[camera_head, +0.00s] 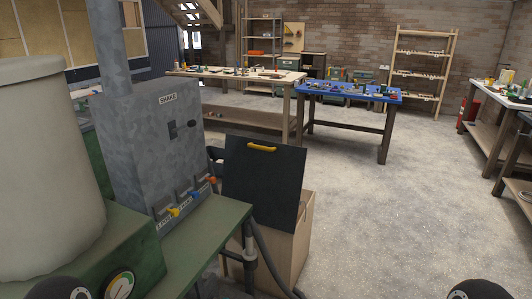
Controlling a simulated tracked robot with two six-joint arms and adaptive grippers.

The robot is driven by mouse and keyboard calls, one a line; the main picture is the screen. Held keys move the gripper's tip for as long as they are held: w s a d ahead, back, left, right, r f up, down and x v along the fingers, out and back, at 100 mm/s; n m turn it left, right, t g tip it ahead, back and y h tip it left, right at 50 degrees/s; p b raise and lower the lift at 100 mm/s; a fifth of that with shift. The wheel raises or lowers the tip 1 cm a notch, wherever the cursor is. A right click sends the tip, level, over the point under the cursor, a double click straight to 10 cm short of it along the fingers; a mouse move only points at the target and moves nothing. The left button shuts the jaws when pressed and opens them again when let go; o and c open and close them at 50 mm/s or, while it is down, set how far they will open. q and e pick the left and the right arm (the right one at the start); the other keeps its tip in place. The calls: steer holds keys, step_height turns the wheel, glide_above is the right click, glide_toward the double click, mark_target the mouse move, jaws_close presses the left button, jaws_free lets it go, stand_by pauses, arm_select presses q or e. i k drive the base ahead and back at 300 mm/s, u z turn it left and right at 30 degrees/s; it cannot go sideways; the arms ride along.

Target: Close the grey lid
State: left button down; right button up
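The grey lid (264,188) is a dark, flat square panel with a yellow handle (262,147) near its top edge. It stands tilted up at a light wooden box (301,232), right of the green machine. The lid hides part of the box, and I cannot see its hinge or the inside of the box. Neither of my grippers shows; only dark rounded parts, probably of my arms, appear at the bottom left and bottom right edges.
A green bench (207,232) with a grey metal box (150,135), coloured levers, a gauge and a pale cylinder (45,170) fills the left. Dark pipes run beside the wooden box. A blue-topped table (350,93) stands behind. The concrete floor at right is clear.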

mark_target(266, 175)
steer(key=z, duration=0.5)
steer(key=i, duration=1.55)
steer(key=u, duration=0.35)
